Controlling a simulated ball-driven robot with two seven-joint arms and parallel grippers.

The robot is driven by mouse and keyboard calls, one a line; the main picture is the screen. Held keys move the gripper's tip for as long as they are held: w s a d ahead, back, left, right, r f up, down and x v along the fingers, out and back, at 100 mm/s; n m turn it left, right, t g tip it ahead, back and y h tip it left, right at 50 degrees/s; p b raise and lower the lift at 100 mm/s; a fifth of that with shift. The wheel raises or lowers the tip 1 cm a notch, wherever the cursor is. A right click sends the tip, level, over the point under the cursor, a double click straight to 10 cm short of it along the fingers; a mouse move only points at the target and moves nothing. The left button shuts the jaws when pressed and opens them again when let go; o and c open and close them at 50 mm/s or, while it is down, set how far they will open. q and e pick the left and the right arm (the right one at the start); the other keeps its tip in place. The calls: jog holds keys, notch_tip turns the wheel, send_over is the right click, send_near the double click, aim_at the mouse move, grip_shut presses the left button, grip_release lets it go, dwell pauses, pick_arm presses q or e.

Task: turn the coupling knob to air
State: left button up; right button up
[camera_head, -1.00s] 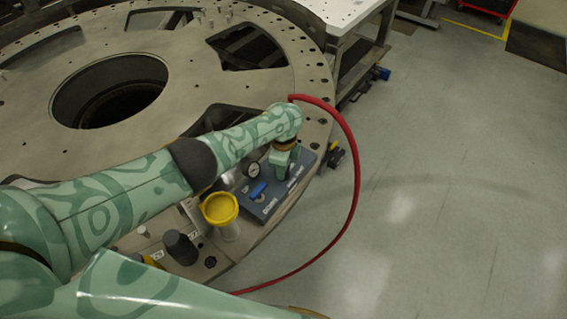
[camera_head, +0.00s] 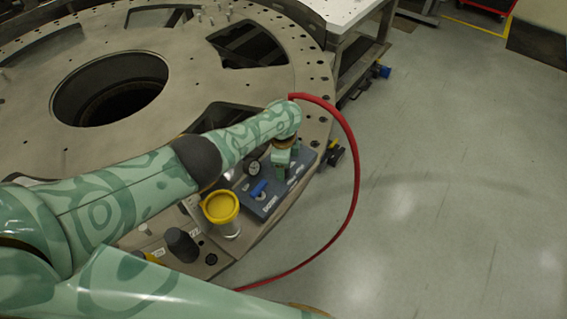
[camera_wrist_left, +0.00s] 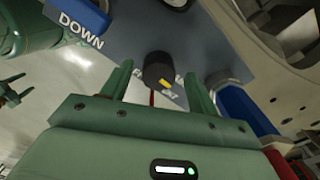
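The blue-grey control panel (camera_head: 262,207) sits at the near right edge of the round metal plate. In the left wrist view a black round knob (camera_wrist_left: 158,67) with a yellow mark stands on it. The mark points to the lower right, beside a partly hidden white label; "AIR" cannot be read. My left gripper (camera_head: 283,170) is over the panel's far end. In the wrist view its two green fingers (camera_wrist_left: 160,88) are spread, with the knob between them and no clear contact. A green gripper-like shape (camera_wrist_left: 14,91) at the left looks like my right gripper; its opening is unclear.
A blue lever (camera_head: 258,189) on the panel is near a "DOWN" label. A gauge (camera_head: 253,168), a yellow-topped cup (camera_head: 220,207) and a black knob (camera_head: 181,245) stand nearby. A red hose (camera_head: 356,180) arcs around the right side. Open floor lies beyond.

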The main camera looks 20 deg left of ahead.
pick_arm(q)
jog(key=shift+d+r+p, duration=0.1)
jog(key=shift+r+p, duration=0.2)
jog(key=shift+r, duration=0.05)
notch_tip(320, 180, up, 16)
jog(key=p, duration=0.8)
jog(key=shift+f+p, duration=0.25)
jog(key=shift+p, duration=0.15)
